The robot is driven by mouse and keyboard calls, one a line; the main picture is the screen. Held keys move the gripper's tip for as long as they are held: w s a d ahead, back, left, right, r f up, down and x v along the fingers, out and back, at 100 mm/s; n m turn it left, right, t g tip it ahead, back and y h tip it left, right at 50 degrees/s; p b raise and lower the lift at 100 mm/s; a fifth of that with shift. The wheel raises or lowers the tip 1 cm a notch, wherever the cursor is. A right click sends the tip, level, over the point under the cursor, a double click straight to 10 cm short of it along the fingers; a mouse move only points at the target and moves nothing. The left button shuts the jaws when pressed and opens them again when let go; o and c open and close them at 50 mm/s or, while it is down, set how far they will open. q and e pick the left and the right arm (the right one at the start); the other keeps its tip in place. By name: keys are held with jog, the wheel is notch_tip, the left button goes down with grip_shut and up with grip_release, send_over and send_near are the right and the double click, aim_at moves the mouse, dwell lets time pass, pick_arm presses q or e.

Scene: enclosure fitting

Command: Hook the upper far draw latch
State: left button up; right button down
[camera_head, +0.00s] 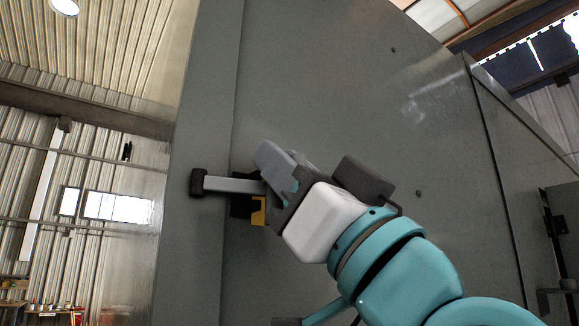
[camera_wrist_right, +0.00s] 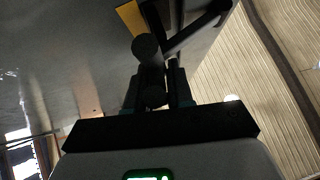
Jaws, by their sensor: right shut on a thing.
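The draw latch is at the middle left of the head view, on the grey enclosure (camera_head: 330,70). Its grey bar (camera_head: 232,185) points left across the panel seam and ends in a dark crosspiece (camera_head: 198,182). A black base and a yellow piece (camera_head: 258,212) show below the bar's right end. My right gripper (camera_head: 272,168) is shut on part of the latch, and its fingers hide that part. In the right wrist view, a dark round-ended latch part (camera_wrist_right: 146,46) shows at the fingers, near the yellow piece (camera_wrist_right: 130,16). I cannot tell whether the crosspiece is caught. My left gripper is not in view.
The flat enclosure face stands close to my right gripper. A box-like section with a dark edge (camera_head: 497,165) stands to the right. Open hall space lies left of the enclosure, with a far workbench (camera_head: 42,316) at the lower left.

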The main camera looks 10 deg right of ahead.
jog(key=shift+s+r, duration=0.15)
jog(key=c, duration=1.1)
grip_release()
jog(key=shift+f, duration=0.35)
jog(key=b+v, duration=0.6)
jog(key=v, duration=1)
jog(key=shift+r, duration=0.15)
jog(key=shift+s, duration=0.1)
